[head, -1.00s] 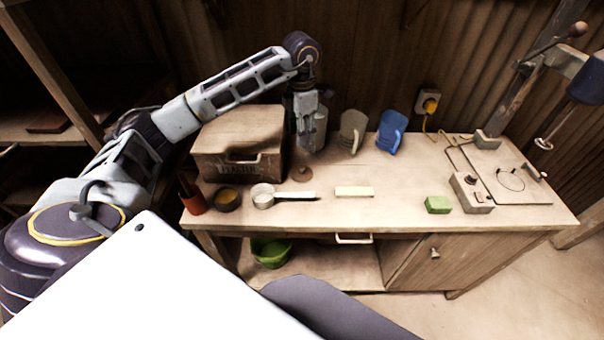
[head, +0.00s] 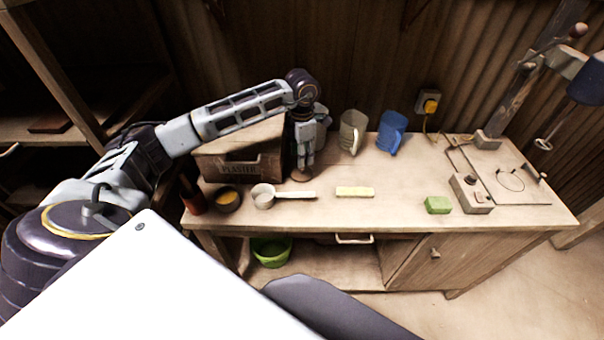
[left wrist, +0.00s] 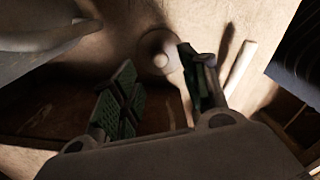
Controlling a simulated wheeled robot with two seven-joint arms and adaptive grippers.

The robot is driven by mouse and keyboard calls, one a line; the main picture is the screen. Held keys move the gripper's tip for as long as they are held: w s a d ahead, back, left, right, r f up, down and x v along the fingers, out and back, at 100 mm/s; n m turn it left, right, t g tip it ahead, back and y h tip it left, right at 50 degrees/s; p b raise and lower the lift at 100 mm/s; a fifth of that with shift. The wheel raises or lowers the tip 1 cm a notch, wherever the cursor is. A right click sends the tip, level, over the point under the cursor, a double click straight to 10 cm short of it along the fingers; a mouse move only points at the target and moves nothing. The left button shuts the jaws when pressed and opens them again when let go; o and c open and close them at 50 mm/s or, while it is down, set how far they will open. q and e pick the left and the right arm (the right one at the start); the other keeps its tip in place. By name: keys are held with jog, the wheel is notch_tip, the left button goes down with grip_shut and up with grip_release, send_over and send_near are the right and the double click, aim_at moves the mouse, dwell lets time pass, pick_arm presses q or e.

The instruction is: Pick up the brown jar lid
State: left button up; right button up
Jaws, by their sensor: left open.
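In the left wrist view the lid appears just beyond the two fingertips (left wrist: 155,67). I cannot tell whether the fingers touch it. My right gripper is not in view.
A scoop (head: 290,194) lies in front.

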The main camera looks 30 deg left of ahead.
aim_at(302, 171)
pick_arm(q)
jog(key=shift+f, duration=0.3)
notch_tip(302, 171, down, 3)
jog(key=shift+f+p, duration=0.2)
jog(key=shift+p, duration=0.2)
jog(key=shift+f, duration=0.65)
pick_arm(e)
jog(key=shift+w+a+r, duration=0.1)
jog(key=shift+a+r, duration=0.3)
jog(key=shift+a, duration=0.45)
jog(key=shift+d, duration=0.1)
